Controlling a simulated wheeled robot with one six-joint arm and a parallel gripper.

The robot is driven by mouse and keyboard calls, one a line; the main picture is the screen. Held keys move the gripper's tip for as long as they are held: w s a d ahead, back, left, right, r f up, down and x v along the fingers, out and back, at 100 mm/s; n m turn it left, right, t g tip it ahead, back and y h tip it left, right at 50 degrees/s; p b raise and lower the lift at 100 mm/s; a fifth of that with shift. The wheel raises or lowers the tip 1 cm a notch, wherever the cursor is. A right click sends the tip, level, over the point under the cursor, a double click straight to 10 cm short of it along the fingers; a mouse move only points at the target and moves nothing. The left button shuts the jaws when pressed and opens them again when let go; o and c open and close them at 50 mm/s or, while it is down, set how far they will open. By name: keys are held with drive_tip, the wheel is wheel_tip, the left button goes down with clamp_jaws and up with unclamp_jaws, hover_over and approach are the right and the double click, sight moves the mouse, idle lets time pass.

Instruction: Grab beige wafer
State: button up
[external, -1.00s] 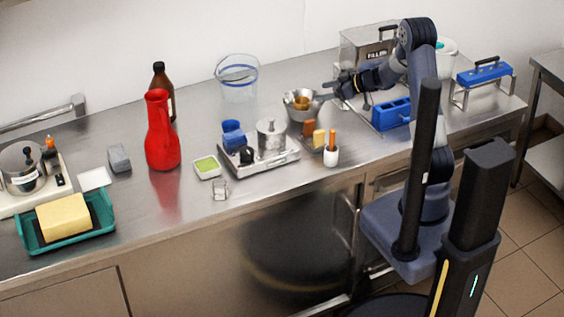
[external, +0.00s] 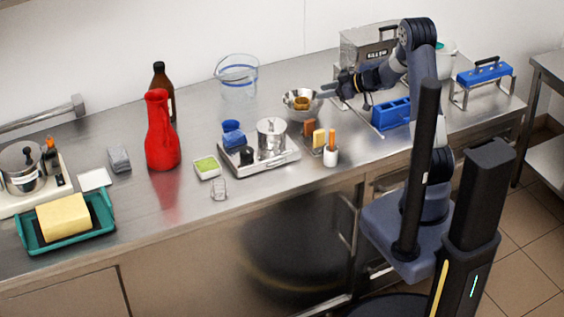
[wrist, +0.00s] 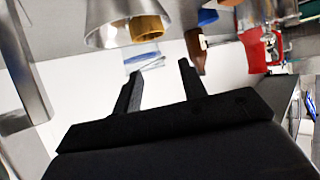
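I cannot pick out a beige wafer for sure. A tan piece (external: 301,103) sits in the metal bowl (external: 289,101) and also shows in the wrist view (wrist: 146,28) at the bowl's mouth (wrist: 104,22). A yellow-beige block (external: 319,137) stands beside a brown block (external: 309,127) on a small dark holder. My gripper (external: 323,91) is just right of and above the bowl. In the wrist view, its two black fingers (wrist: 160,68) stand apart with nothing between them.
A white cup with orange sticks (external: 331,156) stands near the blocks. A tray with a metal pot (external: 271,137) is left of them. A clear bucket (external: 238,80) is behind, and a blue rack (external: 391,114) is to the right. A red pitcher (external: 161,140) stands further left.

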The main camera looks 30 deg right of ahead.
drive_tip(key=n+g+y+b, duration=0.4)
drive_tip(key=n+g+b, duration=0.1)
drive_tip(key=n+g, duration=0.4)
approach(319, 140)
drive_tip(key=shift+w+a+r, duration=0.1)
drive_tip(key=shift+w+a, duration=0.05)
drive_tip(key=shift+w, duration=0.25)
drive_tip(key=shift+w+a+r, duration=0.1)
drive_tip(key=shift+w+a, duration=0.05)
drive_tip(key=shift+w, duration=0.2)
drive_tip(key=shift+s+a, duration=0.15)
drive_tip(key=shift+s, duration=0.15)
drive_tip(key=p+x, duration=0.1)
drive_tip(key=x, duration=0.9)
drive_tip(key=shift+a+p, duration=0.2)
drive_tip(key=shift+p, duration=0.2)
drive_tip(key=shift+y, duration=0.3)
clamp_jaws()
